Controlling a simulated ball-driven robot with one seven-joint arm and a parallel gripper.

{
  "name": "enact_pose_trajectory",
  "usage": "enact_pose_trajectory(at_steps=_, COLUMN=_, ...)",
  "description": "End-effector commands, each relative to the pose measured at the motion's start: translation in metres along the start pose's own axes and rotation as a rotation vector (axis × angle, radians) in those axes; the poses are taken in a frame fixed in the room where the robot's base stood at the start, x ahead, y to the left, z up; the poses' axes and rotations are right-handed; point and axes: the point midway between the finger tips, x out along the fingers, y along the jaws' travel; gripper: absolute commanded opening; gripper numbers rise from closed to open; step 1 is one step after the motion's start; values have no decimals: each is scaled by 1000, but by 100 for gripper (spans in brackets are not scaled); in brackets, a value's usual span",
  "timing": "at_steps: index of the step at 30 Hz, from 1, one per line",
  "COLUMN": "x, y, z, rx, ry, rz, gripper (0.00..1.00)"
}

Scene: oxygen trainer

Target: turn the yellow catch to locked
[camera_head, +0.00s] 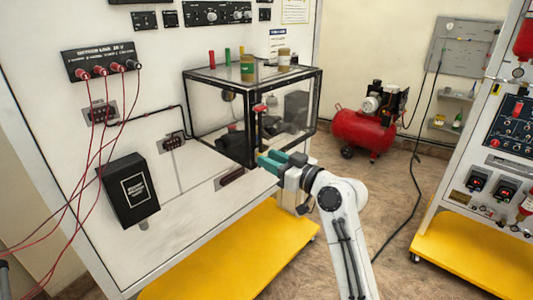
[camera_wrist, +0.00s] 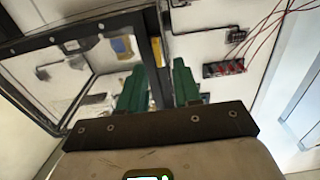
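A clear box with a black frame (camera_head: 252,120) is mounted on the white panel. In the wrist view a small yellow piece (camera_wrist: 157,52), which looks like the catch, sits at the dark frame post (camera_wrist: 152,20). It lies in line with the gap between my fingertips. Whether it touches them I cannot tell. In the head view I cannot make out the catch; my gripper (camera_head: 264,158) is at the box's lower front corner and may hide it. In the wrist view my gripper (camera_wrist: 159,68) has its two green fingers apart, with nothing clearly held.
A red knob (camera_head: 259,108) is on the box's front corner, above my gripper. Jars (camera_head: 247,68) stand on the box. Red cables (camera_head: 93,140) hang at the left. A black box (camera_head: 128,190) is on the panel. A yellow base (camera_head: 235,265) juts out below.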

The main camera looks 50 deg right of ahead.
Motion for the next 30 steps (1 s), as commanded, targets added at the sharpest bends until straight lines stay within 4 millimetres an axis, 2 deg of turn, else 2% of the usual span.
enact_pose_trajectory(at_steps=6, x=17, y=0, z=0, rx=0, ry=0, rz=0, gripper=33)
enact_pose_trajectory(at_steps=15, x=18, y=0, z=0, rx=0, ry=0, rz=0, gripper=33)
enact_pose_trajectory(at_steps=25, x=18, y=0, z=0, rx=0, ry=-1, rz=0, gripper=1)
enact_pose_trajectory(at_steps=30, x=18, y=0, z=0, rx=0, ry=-1, rz=0, gripper=0)
